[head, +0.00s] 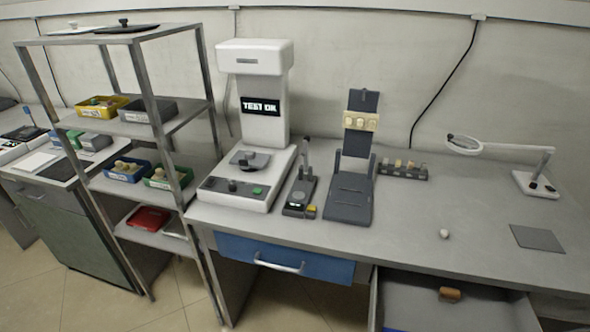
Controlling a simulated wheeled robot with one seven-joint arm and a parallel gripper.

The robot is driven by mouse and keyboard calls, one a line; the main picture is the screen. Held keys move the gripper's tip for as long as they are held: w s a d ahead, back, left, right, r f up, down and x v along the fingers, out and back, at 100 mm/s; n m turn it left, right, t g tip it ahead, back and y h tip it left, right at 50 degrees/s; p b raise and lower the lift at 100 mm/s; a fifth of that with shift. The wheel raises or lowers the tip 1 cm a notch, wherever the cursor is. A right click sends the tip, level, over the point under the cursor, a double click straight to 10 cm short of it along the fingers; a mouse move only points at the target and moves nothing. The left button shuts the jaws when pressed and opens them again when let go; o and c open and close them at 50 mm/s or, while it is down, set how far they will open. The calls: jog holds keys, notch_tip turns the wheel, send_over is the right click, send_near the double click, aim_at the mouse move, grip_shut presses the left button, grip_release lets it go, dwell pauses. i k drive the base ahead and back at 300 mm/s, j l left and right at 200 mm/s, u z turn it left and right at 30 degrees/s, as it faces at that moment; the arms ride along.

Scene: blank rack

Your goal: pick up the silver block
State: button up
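No block stands out clearly as silver. A small pale, whitish-grey piece (444,233) lies alone on the grey worktop (400,225); it is too small to tell its exact shape. A dark rack (403,173) at the back of the worktop holds several small beige and grey pieces, too small to tell apart. My gripper is not in view.
A white machine (265,125), a dark stand (352,185) and a small device (300,190) occupy the worktop's left. A lamp (534,182) and grey mat (538,238) are at right. An open drawer (420,308) below holds a brown piece (449,294). Shelves (150,130) stand left.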

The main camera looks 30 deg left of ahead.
aim_at(250, 154)
jog(key=i+j+u, duration=0.1)
jog(key=u, duration=0.7)
jog(key=i+j+u, duration=0.1)
jog(key=i+u, duration=0.3)
jog(key=i+l+u, duration=0.1)
jog(key=i+u, duration=0.3)
jog(key=i, duration=0.25)
jog(key=i+l, duration=0.15)
jog(key=i, duration=0.4)
